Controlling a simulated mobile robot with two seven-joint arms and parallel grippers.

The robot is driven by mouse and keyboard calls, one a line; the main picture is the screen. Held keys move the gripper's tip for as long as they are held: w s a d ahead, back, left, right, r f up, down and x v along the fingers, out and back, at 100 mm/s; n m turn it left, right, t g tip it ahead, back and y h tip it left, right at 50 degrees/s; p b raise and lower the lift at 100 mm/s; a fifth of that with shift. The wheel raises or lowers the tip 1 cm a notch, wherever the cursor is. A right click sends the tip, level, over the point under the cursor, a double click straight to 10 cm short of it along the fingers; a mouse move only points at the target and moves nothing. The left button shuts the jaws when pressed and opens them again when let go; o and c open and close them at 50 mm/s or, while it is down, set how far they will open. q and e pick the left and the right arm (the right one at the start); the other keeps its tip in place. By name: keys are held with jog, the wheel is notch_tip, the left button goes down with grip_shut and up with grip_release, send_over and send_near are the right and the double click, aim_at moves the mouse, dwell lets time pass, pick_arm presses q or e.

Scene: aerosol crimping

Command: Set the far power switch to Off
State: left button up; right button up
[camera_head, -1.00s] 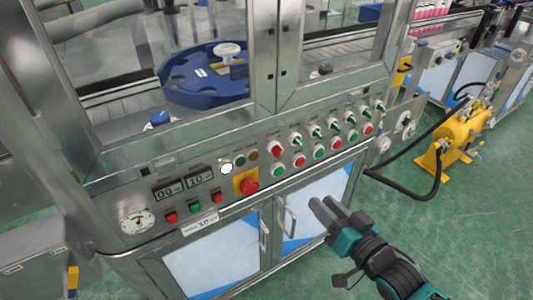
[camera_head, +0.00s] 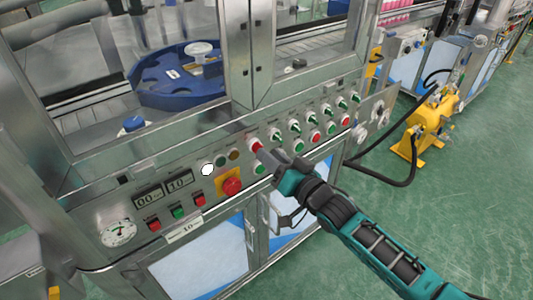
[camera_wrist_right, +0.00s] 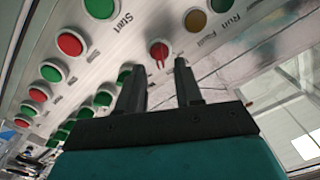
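A row of rotary switches runs along the sloping metal control panel (camera_head: 128,205). The nearest has a red knob (camera_head: 256,145); several green-handled switches, ending in the farthest one (camera_head: 356,97), stretch up to the right. No label in view clearly reads power. My right gripper (camera_head: 263,156) reaches the panel at the red knob. In the right wrist view, its two fingers (camera_wrist_right: 159,66) are apart, and the red knob (camera_wrist_right: 160,50) shows between and just beyond the tips. Contact cannot be told. My left gripper is out of view.
Round green and red push buttons (camera_head: 315,138) sit below the switches. A red emergency stop button (camera_head: 231,187) on a yellow plate is left of my gripper. Cabinet doors (camera_head: 203,255) with handles are below. A yellow machine (camera_head: 425,125) with a black hose stands right.

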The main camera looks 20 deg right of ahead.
jog(key=shift+x, duration=1.2)
jog(key=shift+c, duration=0.2)
jog(key=shift+s, duration=0.1)
grip_shut()
